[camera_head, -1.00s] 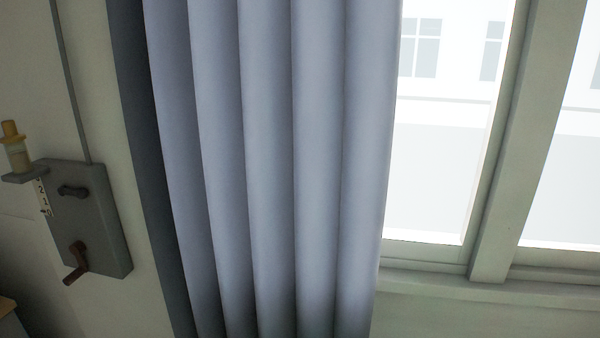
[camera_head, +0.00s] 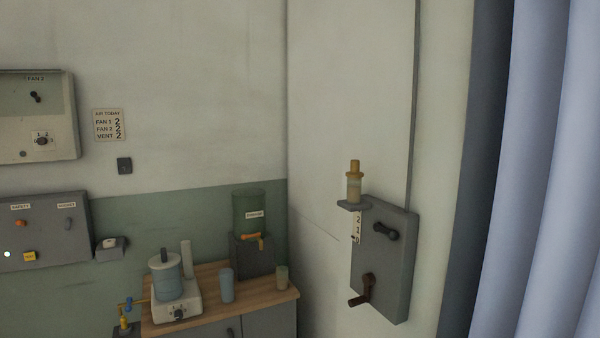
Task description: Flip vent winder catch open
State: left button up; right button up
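The vent winder is a grey plate (camera_head: 395,270) on the wall at the right of the head view, beside the curtain. A dark catch lever (camera_head: 385,232) sits on its upper part, lying roughly sideways. A dark reddish-brown crank handle (camera_head: 362,292) sticks out lower down. A small white number scale (camera_head: 357,228) shows at its left edge. A thin rod (camera_head: 413,110) runs up the wall from the plate. Neither of my grippers is in view.
A wooden counter (camera_head: 215,308) with a green dispenser (camera_head: 250,212) and cups stands left. Control panels (camera_head: 40,228) are on the far-left wall. A grey-blue curtain (camera_head: 540,180) hangs right.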

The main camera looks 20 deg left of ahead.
aim_at(392, 235)
jog(key=i+j, duration=0.15)
jog(key=j, duration=0.2)
jog(key=i+j+z, duration=0.1)
jog(key=i+j, duration=0.4)
jog(key=i, duration=0.15)
